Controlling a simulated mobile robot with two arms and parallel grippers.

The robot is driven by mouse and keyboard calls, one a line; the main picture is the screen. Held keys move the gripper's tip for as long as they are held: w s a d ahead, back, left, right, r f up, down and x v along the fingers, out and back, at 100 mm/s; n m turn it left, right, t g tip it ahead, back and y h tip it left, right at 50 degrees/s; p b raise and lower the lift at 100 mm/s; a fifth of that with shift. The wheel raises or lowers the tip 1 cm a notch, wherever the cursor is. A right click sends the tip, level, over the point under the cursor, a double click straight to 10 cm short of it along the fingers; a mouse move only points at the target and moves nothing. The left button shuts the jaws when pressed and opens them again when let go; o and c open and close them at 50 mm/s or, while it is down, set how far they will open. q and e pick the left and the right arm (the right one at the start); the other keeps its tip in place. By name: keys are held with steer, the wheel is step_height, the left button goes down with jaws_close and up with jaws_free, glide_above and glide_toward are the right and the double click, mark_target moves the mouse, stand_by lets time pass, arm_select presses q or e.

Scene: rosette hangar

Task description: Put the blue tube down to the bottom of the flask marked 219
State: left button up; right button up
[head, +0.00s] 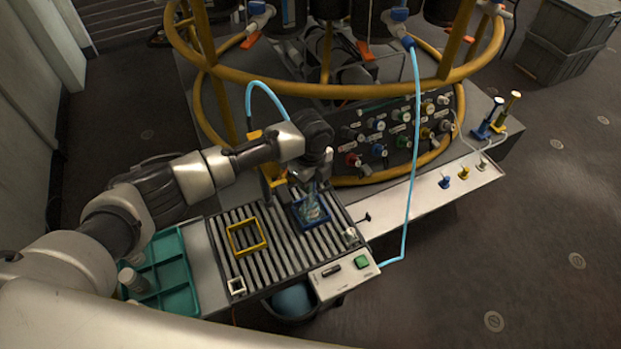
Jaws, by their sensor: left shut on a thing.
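My left gripper (317,182) points down over the slatted bench and is shut, its fingers small and dark in the picture. A light blue tube (263,84) arcs up behind my left arm and passes out of sight behind the wrist; its lower end is hidden at the gripper. A clear flask (311,210) stands in a blue square frame (299,222) just below the gripper. I cannot read a number on it, nor tell whether the tube end is inside it. My right gripper is not in view.
A yellow square frame (247,237) lies empty on the slatted bench (272,262). A teal tray (176,262) is at the left. A second light blue hose (413,150) hangs at the right to a box with a green button (361,262). A yellow ring frame (350,91) stands behind.

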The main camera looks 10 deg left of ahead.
arm_select(q)
steer(key=shift+f, duration=0.3)
steer(key=o, duration=1.5)
steer(key=shift+r+p, duration=3)
steer(key=shift+r, duration=0.05)
